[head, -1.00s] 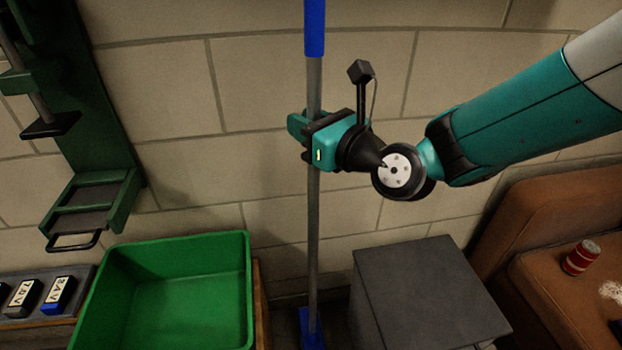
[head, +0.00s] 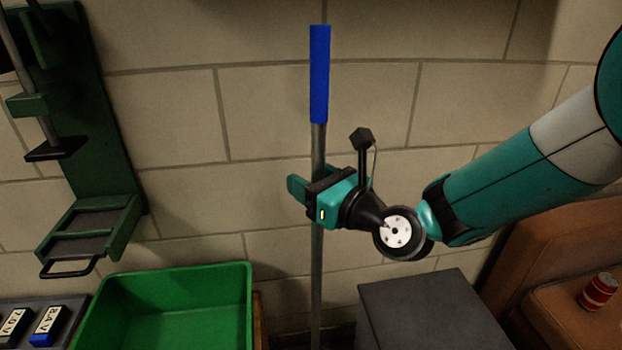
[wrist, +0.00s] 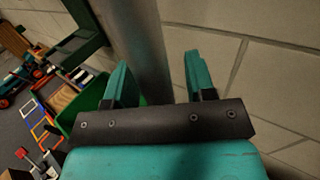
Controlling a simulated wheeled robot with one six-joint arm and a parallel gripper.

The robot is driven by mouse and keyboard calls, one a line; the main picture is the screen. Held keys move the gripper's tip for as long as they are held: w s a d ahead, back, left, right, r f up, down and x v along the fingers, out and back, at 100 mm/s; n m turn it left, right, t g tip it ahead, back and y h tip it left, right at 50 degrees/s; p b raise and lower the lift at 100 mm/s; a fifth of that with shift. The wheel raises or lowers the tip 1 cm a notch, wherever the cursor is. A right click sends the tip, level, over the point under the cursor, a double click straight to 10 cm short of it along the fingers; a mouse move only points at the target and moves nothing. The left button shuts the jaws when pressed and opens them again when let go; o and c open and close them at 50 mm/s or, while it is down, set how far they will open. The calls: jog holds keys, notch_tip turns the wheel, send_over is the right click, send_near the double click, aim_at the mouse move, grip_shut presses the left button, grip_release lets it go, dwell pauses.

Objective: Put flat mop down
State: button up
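The flat mop stands upright against the block wall, with its blue grip (head: 319,75) at the top and a grey pole (head: 318,270) below. Its lower end is outside the head view. My gripper (head: 328,188) is around the pole, below the blue grip. In the wrist view, my gripper's two fingers (wrist: 160,82) are apart, with the pole (wrist: 140,45) between them. The pole is close to the left finger, and a gap shows beside the right finger. The gripper looks open.
A green bin (head: 170,310) stands at lower left. A dark grey box (head: 430,310) is right of the pole. A brown seat with a red can (head: 597,291) is at far right. A green wall rack (head: 95,150) hangs at left, above battery packs (head: 47,326).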

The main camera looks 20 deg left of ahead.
jog(key=shift+r, duration=0.1)
jog(key=shift+d, duration=0.15)
jog(key=s+d+n+g+h+b, duration=0.1)
jog(key=s+d+n+h, duration=0.3)
jog(key=d+n, duration=0.6)
jog(key=s+d+n+g+h+b, duration=0.1)
jog(key=s+d+n+g+h, duration=0.3)
jog(key=s+d+n, duration=0.5)
jog(key=s+d+n+g+h+b, duration=0.1)
jog(key=s+d+n+g+h, duration=0.1)
jog(key=s+d+n+h, duration=0.2)
jog(key=s+d+n, duration=0.3)
jog(key=d+n, duration=0.4)
jog(key=d, duration=0.3)
jog(key=shift+g, duration=0.3)
jog(key=shift+s, duration=0.1)
